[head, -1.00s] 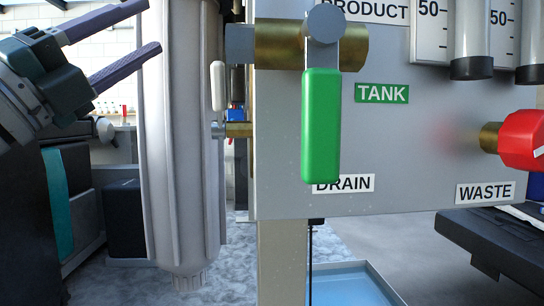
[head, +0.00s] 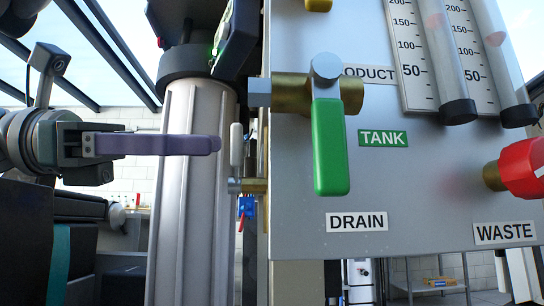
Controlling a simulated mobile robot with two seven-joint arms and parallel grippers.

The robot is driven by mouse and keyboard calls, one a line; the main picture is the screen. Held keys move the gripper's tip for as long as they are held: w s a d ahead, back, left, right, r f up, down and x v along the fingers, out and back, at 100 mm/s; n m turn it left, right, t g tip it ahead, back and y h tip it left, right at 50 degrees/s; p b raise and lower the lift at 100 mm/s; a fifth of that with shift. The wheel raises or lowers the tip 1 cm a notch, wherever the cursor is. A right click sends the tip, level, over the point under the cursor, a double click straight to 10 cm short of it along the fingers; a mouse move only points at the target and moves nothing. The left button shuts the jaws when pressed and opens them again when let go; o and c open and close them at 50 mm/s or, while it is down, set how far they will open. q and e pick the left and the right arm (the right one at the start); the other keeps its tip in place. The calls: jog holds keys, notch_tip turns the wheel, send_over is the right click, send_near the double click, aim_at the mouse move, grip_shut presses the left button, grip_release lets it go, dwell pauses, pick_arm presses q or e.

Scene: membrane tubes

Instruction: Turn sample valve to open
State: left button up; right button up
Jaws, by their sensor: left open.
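A small valve with a white lever (head: 237,145) and a brass body (head: 248,186) sits at the left edge of the grey panel. It bears no readable label, so I cannot be sure it is the sample valve. The lever points up from the brass. My left gripper (head: 216,145) is open, with purple fingers reaching right across the housing. The fingers overlap in the head view, hiding the gap between them. The tips end just left of the white lever; contact cannot be told. My right gripper is not in view.
A large green-handled brass valve (head: 330,148) hangs on the panel (head: 420,185), its handle down. A red knob (head: 520,168) is at the right, near the WASTE label (head: 504,232). A pale ribbed housing (head: 190,230) stands behind my left fingers. Two flow tubes (head: 447,60) are upper right.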

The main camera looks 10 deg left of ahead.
aim_at(231, 145)
pick_arm(q)
jog(key=shift+x, duration=1.55)
grip_shut()
